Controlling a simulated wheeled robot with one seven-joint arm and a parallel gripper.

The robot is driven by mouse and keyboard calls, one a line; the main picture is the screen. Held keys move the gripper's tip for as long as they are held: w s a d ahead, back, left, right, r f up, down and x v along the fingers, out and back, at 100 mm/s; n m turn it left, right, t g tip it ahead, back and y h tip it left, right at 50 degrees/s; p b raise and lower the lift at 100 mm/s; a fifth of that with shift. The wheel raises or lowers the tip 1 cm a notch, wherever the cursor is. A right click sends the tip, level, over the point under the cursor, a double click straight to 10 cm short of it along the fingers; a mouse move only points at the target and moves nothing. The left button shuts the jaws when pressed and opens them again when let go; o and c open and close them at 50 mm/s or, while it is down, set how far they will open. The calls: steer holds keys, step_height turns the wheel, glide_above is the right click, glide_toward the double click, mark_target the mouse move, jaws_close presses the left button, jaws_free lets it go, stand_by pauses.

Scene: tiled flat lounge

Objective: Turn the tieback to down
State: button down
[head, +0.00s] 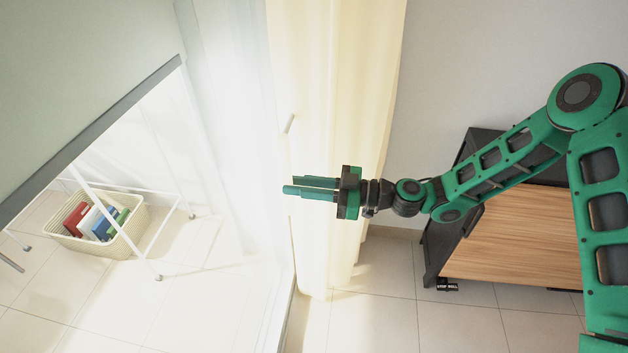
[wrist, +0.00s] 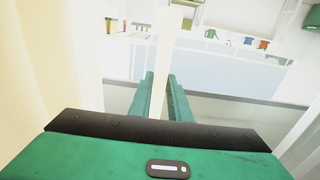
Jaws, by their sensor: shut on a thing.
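My gripper (head: 290,187) reaches left in front of the pale cream curtain (head: 330,80). Its two green fingers are close together, and they also show in the wrist view (wrist: 161,85). A narrow white upright piece (wrist: 162,95) runs between the fingers there; it looks like the tieback, but its outline blends into the bright background. The gripper is shut on it. In the head view the held piece cannot be made out. A small grey slanted bar (head: 289,123) shows above the fingers, apart from them; I cannot tell what it belongs to.
A dark cabinet with a wooden front (head: 520,240) stands on the right, below my arm. A cream basket (head: 75,243) holding several coloured items sits at the lower left by a white frame. A grey-edged panel (head: 90,115) fills the upper left. The tiled floor below the gripper is clear.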

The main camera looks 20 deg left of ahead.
steer(key=shift+f, duration=0.35)
steer(key=c, duration=1.6)
jaws_free()
steer(key=shift+c, duration=0.2)
steer(key=shift+r, duration=0.15)
steer(key=v, duration=1)
steer(key=shift+w+d, duration=0.2)
steer(key=shift+d, duration=0.15)
steer(key=shift+d, duration=0.1)
